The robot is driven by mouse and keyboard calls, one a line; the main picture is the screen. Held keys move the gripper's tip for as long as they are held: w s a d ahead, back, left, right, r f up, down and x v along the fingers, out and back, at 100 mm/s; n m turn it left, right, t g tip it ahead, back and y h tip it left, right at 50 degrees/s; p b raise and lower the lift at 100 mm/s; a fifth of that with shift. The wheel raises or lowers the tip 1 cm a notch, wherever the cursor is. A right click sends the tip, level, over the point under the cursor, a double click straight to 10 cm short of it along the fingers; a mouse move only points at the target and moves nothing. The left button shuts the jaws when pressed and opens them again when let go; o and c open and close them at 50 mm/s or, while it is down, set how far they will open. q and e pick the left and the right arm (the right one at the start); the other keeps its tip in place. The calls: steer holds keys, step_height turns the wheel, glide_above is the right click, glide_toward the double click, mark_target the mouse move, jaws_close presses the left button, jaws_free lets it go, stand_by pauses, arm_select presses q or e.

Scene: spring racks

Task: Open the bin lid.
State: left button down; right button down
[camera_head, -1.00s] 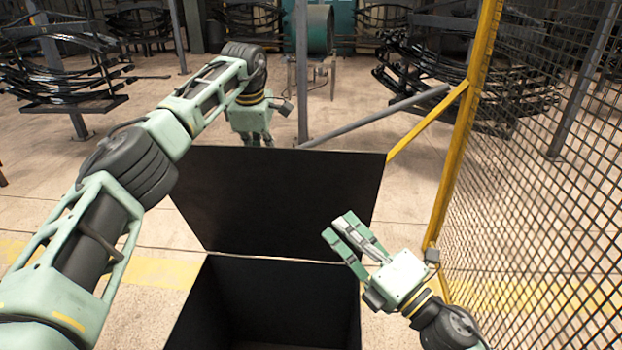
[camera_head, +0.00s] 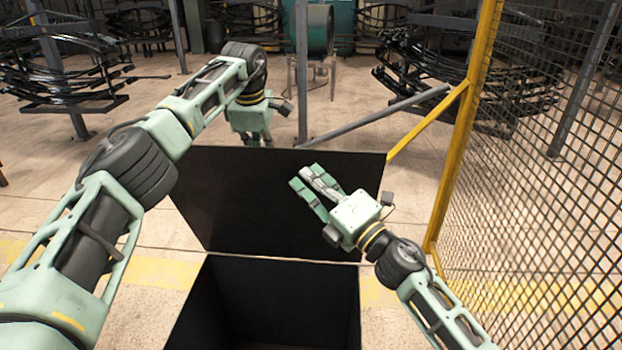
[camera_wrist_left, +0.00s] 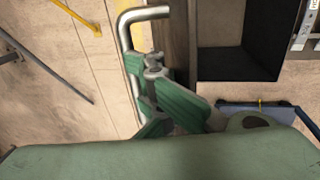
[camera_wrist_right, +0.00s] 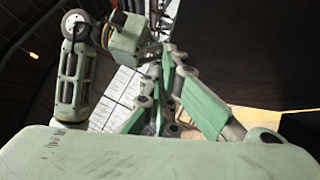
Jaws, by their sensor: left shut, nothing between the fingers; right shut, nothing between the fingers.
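The black bin (camera_head: 275,300) stands in front of me with its dark inside in view. Its black lid (camera_head: 250,215) is raised and stands up behind the opening. My left gripper (camera_head: 250,138) is at the lid's far side near the top edge; its fingertips are hidden there. In the left wrist view the left gripper (camera_wrist_left: 155,75) is shut and empty, close beside a bent metal handle (camera_wrist_left: 143,12); I cannot tell if they touch. My right gripper (camera_head: 307,187) is shut and empty, in front of the lid's right half; it also shows in the right wrist view (camera_wrist_right: 165,65).
A yellow post (camera_head: 460,140) with a wire mesh fence (camera_head: 550,200) stands at the right. A grey bar (camera_head: 380,115) slants behind the lid. Racks of dark springs (camera_head: 60,60) stand at the back. The floor left of the bin is clear.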

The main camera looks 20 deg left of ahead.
mark_target(314, 163)
arm_select(q)
steer(key=shift+f, duration=0.45)
arm_select(e)
steer(key=shift+w+a+r+m+h, duration=0.1)
steer(key=shift+w+r, duration=0.15)
steer(key=shift+w, duration=0.3)
steer(key=shift+w+a+r+m+h, duration=0.15)
steer(key=shift+w+r, duration=0.1)
steer(key=shift+w, duration=0.35)
steer(key=shift+w+a+r+m+h, duration=0.1)
steer(key=shift+w+r, duration=0.15)
steer(key=shift+w, duration=0.3)
arm_select(q)
steer(key=shift+w+a+f, duration=0.1)
steer(key=shift+w+f, duration=0.05)
arm_select(e)
steer(key=shift+w+f, duration=0.15)
steer(key=shift+w, duration=0.05)
arm_select(q)
steer(key=c, duration=1.8)
jaws_free()
steer(key=shift+c, duration=0.2)
arm_select(e)
steer(key=shift+w, duration=0.15)
